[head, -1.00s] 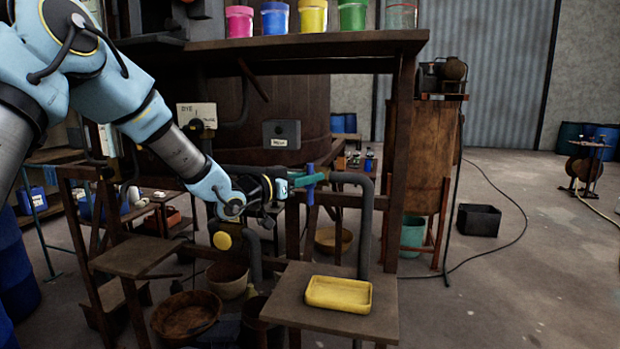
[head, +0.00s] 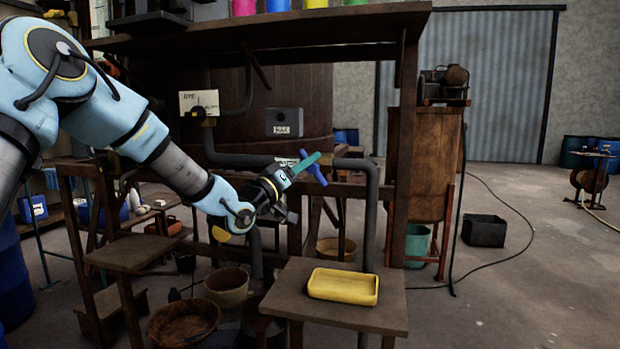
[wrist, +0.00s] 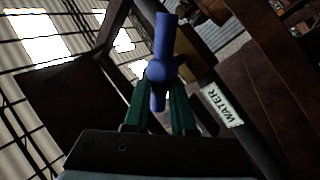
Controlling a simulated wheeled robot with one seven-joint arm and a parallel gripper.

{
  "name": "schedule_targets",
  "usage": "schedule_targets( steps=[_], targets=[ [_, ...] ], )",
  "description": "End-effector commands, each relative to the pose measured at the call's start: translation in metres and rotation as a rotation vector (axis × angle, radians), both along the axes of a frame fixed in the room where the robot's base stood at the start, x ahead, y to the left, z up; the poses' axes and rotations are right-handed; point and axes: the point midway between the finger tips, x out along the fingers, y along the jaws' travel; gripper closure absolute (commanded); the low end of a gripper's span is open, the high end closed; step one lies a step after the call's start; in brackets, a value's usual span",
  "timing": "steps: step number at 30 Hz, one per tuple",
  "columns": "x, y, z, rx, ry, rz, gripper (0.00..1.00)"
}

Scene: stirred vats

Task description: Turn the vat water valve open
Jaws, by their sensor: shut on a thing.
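The blue water valve handle (head: 319,177) sits by the dark pipe in front of the big brown vat (head: 250,92). It is tilted in the head view, its top leaning left. My gripper (head: 306,164) reaches it from the left, its green fingers shut on the handle's middle. In the wrist view the blue handle (wrist: 162,64) stands upright between the two fingers of my gripper (wrist: 160,90). A white WATER label (wrist: 222,105) shows on the dark pipe beside it. The valve's body is mostly hidden.
A yellow tray (head: 343,286) rests on a low wooden stand (head: 290,300) below the valve. The dark pipe (head: 371,215) bends down just right of it. A wooden shelf (head: 350,32) with coloured buckets is above. Open floor lies to the right.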

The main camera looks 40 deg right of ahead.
Motion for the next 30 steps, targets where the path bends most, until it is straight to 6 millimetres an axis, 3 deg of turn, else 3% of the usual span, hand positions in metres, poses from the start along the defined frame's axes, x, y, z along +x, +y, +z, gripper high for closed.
schedule_targets(
  steps=[1, 18, 30],
  targets=[
    [0.0008, 0.0006, -0.0087, -0.024, 0.037, 0.0, 1.0],
    [0.0055, 0.0036, -0.016, -0.313, 0.488, 0.0, 1.0],
    [0.0068, 0.0041, -0.0176, -0.459, 0.714, 0.001, 1.0]
  ],
)
